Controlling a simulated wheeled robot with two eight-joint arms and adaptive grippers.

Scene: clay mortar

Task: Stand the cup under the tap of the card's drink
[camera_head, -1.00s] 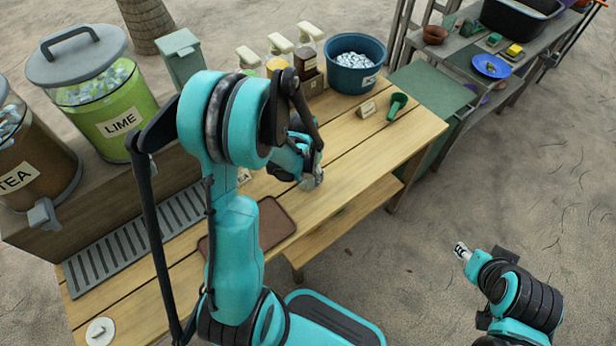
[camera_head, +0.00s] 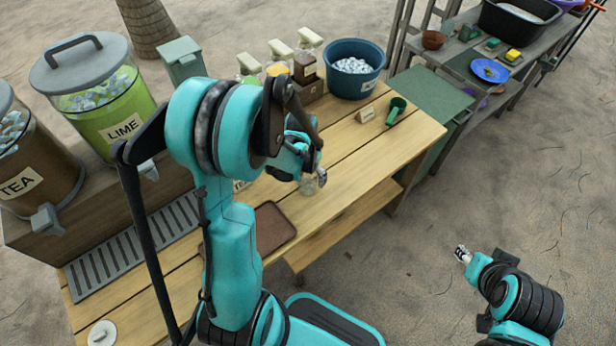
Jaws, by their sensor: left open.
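Two drink dispensers stand at the left: brown TEA (camera_head: 38,175) and green LIME (camera_head: 120,120). The TEA tap (camera_head: 46,220) is above the grey slatted drip tray (camera_head: 135,255); the LIME tap is mostly hidden by my arm. A small white card (camera_head: 240,185) on the table is partly hidden behind my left arm; its visible letters look like part of "TEA". My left gripper (camera_head: 316,176) is open, low over the table, at what looks like a clear cup (camera_head: 309,187). It largely covers the cup, so contact cannot be told. My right gripper (camera_head: 462,254) is off the table's right side, too small to read.
A blue ice tub (camera_head: 358,80), green scoop (camera_head: 396,110), small sign (camera_head: 366,114) and several pump bottles (camera_head: 307,68) stand at the back. The table's right part is clear.

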